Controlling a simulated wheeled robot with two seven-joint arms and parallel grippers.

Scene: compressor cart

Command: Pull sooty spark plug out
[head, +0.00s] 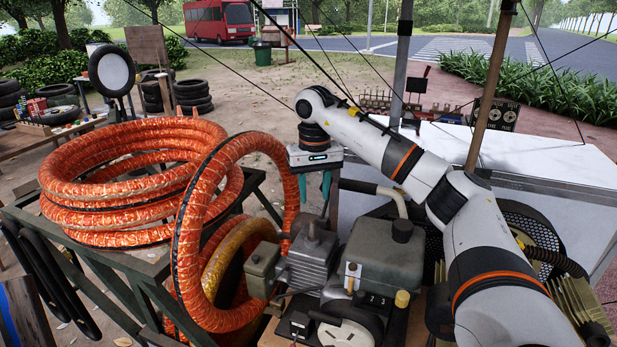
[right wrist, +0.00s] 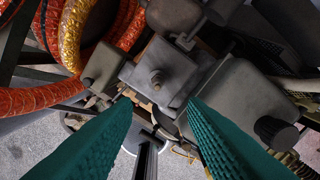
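The grey compressor engine (head: 312,262) stands on the cart below my right gripper. My right gripper (head: 315,196) is at the end of the white arm, pointing down with its teal fingers apart. In the right wrist view, the two fingers (right wrist: 160,102) are wide apart with nothing between their tips. A small round stub (right wrist: 156,78) stands on top of a grey block ahead of the fingertips, apart from them. I cannot tell whether this stub is the sooty spark plug; no soot can be made out. My left gripper is not in view.
Thick orange hoses (head: 120,190) lie coiled on a dark frame at left, and one loop rises close beside my right gripper. A dark grey tank (head: 378,250) stands right of the engine block. A white tabletop (head: 540,155) lies behind at right. Thin cables cross above.

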